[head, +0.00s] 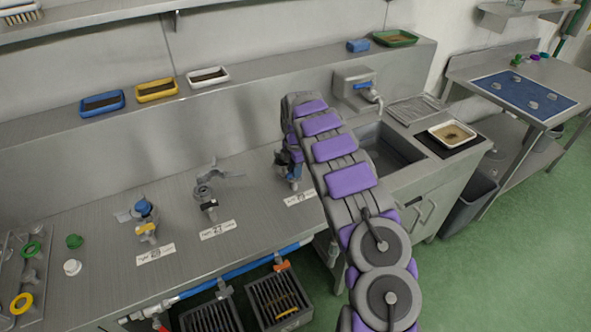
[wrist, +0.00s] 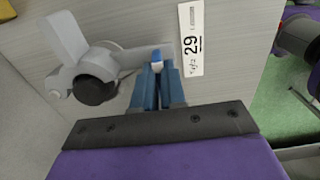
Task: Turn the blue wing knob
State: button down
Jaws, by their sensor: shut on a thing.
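My gripper (wrist: 158,88) is shut in the wrist view, its two blue fingers close together on a small blue part with a pale end, which I take for the blue wing knob (wrist: 157,66). Most of the knob is hidden between the fingers. It sits at the end of a grey fitting (wrist: 100,65) with a black round cap, beside a label (wrist: 190,38) reading 29. In the head view my gripper (head: 291,160) is at the rightmost fitting of the bench, largely covered by my arm. The knob cannot be made out there.
Another fitting with a blue top (head: 144,207) and a grey fitting (head: 206,198) stand left on the bench. A blue pipe (head: 232,276) runs along the front above dark crates (head: 278,298). A sink (head: 390,146) lies to the right.

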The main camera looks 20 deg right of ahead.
jog(key=shift+a, duration=0.25)
